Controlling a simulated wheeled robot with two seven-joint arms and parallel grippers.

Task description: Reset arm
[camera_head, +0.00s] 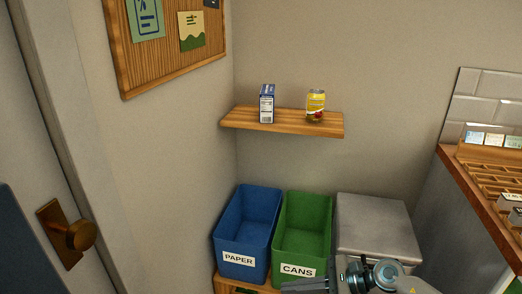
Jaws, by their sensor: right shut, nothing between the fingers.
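My right gripper (312,286) shows at the bottom edge, with its arm coming in from the lower right. Its fingers point left and are shut with nothing between them. It is in front of the lower edge of the green bin labelled CANS (316,210). My left gripper is not in view.
A blue bin labelled PAPER (230,244) stands left of the green bin, and a grey metal box (375,215) stands right. A door with a knob (80,235) is at left, a counter (455,160) at right.

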